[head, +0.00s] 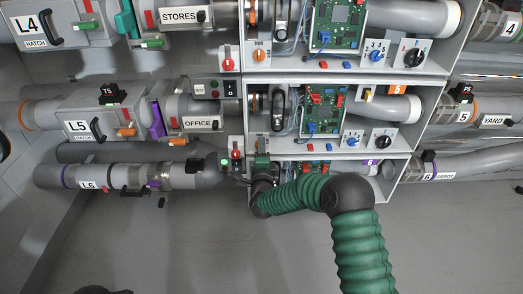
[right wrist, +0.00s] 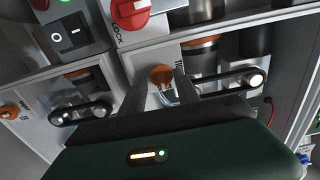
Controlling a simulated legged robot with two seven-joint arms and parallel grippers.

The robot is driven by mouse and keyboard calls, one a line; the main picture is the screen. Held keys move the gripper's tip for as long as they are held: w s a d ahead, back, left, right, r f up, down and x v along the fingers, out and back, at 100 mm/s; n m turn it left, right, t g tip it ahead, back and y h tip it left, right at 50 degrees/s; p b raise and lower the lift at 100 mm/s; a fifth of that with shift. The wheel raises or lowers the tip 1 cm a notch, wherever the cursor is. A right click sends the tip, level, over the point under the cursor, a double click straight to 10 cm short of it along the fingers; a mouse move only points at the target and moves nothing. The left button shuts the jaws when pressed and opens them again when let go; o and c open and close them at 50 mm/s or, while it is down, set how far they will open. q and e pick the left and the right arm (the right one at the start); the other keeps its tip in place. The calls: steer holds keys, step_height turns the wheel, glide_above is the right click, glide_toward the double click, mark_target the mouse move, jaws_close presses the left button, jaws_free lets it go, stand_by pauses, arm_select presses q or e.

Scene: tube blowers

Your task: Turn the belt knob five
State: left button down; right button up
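Black belt loops lie to the left (right wrist: 80,111) and right (right wrist: 232,84) of the fingers. In the head view, row five has a black belt loop (head: 278,111). My left gripper is not in view.
A red LOCK knob (right wrist: 131,12) and a black rocker switch (right wrist: 70,37) sit close above the fingers. Row five also holds a green circuit board (head: 320,112) and a black dial (head: 383,142). Grey pipes run along both sides. The floor below is open.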

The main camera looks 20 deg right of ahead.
steer(key=p+v, duration=0.6)
steer(key=v, duration=1.1)
steer(key=shift+p, duration=0.4)
steer(key=shift+w, duration=0.1)
